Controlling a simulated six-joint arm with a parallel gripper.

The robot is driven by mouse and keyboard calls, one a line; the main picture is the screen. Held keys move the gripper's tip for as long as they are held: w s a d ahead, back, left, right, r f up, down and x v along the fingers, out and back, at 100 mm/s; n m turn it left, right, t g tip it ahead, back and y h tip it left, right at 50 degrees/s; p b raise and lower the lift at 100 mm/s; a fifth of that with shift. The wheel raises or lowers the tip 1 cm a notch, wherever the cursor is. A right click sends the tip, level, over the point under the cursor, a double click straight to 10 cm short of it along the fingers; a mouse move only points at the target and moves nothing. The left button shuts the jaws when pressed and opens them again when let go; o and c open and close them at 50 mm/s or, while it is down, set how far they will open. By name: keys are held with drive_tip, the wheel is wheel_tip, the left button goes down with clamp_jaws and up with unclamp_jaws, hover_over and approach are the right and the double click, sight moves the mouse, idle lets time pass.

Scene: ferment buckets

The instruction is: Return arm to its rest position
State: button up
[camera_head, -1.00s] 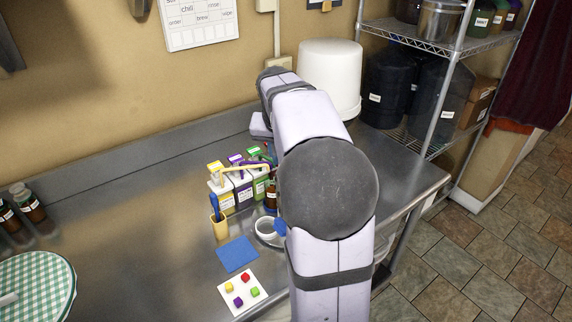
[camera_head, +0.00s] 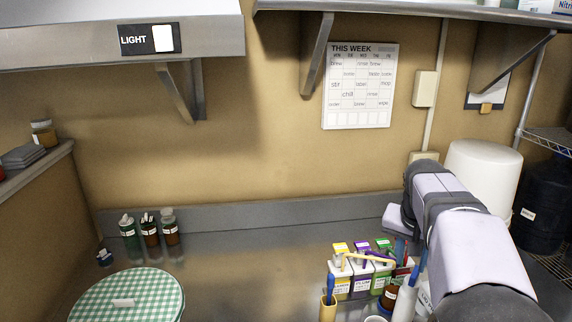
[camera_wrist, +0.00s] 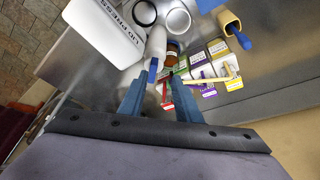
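My arm's grey and white links fill the lower right of the head view, and my gripper cannot be made out clearly there. In the wrist view my gripper (camera_wrist: 160,99) shows two blue fingers, held apart with nothing gripped between them. Beyond the fingers lie a white bottle with a blue tip (camera_wrist: 156,46) and several label-fronted containers (camera_wrist: 208,75). The containers also show in the head view, including a yellow-topped one (camera_head: 341,272), left of my arm. A yellow cup with a blue-handled tool (camera_head: 328,308) stands in front of them.
A green checked round cover (camera_head: 127,297) and several small bottles (camera_head: 150,232) stand at left. A large white bucket (camera_head: 483,175) is behind my arm. The mid-left counter is clear; a shelf (camera_head: 400,10) overhangs the wall.

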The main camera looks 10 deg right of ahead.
drive_tip(key=s+a+f+n+g+y, duration=0.2)
drive_tip(key=s+a+f+n, duration=0.6)
drive_tip(key=s+a+f, duration=1.1)
drive_tip(key=shift+s+a+f+g+y, duration=0.35)
drive_tip(key=shift+a+f+g, duration=0.2)
drive_tip(key=shift+a, duration=0.4)
